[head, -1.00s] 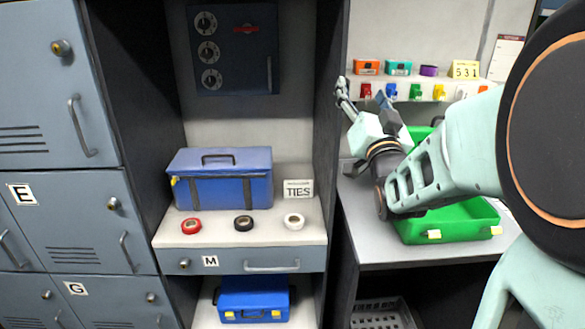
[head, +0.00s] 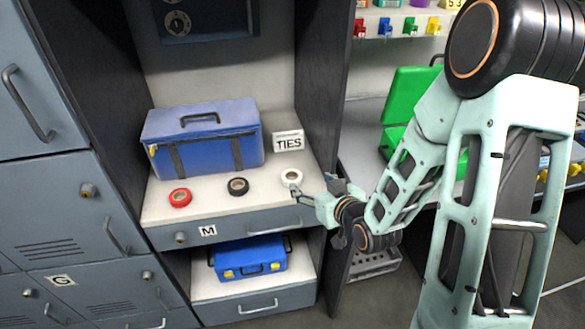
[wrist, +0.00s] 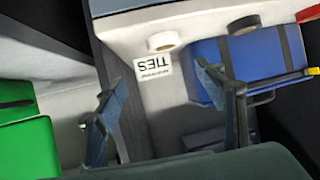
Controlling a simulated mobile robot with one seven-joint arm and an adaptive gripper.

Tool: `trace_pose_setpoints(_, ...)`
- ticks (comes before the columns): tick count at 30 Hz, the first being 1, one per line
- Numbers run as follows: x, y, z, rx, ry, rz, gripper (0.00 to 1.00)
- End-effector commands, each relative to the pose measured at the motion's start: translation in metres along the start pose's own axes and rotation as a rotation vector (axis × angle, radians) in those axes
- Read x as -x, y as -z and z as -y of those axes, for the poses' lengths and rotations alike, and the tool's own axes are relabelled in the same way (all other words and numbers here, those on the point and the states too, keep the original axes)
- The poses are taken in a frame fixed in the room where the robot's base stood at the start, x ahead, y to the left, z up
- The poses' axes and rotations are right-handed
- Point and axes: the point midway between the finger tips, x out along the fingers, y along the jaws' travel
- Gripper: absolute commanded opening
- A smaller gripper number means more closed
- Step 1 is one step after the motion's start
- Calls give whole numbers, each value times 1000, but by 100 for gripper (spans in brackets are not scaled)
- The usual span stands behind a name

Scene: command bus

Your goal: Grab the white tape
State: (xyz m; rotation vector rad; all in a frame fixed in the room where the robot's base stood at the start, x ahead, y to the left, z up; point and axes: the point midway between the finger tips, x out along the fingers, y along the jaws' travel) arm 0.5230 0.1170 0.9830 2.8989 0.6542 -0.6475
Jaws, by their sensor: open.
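The white tape (head: 291,177) is a small roll lying flat at the right front of the shelf, in front of the TIES sign (head: 288,142). It also shows in the wrist view (wrist: 162,41), beyond and between my fingers. My gripper (head: 312,188) is open and empty at the shelf's right front edge. In the head view one fingertip appears very close to the tape; I cannot tell whether it touches. In the wrist view the two fingers (wrist: 155,90) stand wide apart with nothing between them.
A black tape (head: 238,187) and a red tape (head: 180,198) lie left of the white one. A blue toolbox (head: 204,143) stands behind them. A dark upright panel (head: 325,100) bounds the shelf on the right. A green case (head: 408,92) is on the right counter.

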Motion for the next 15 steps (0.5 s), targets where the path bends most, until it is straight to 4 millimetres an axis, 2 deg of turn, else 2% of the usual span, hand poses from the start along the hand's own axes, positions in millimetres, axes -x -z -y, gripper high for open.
trace_pose_setpoints(3, 1, -10, 8, 6, 22, 11, 64)
trace_pose_setpoints(7, -4, -14, 11, 11, 32, 12, 64)
trace_pose_setpoints(15, -41, -14, 13, 10, 32, 11, 64)
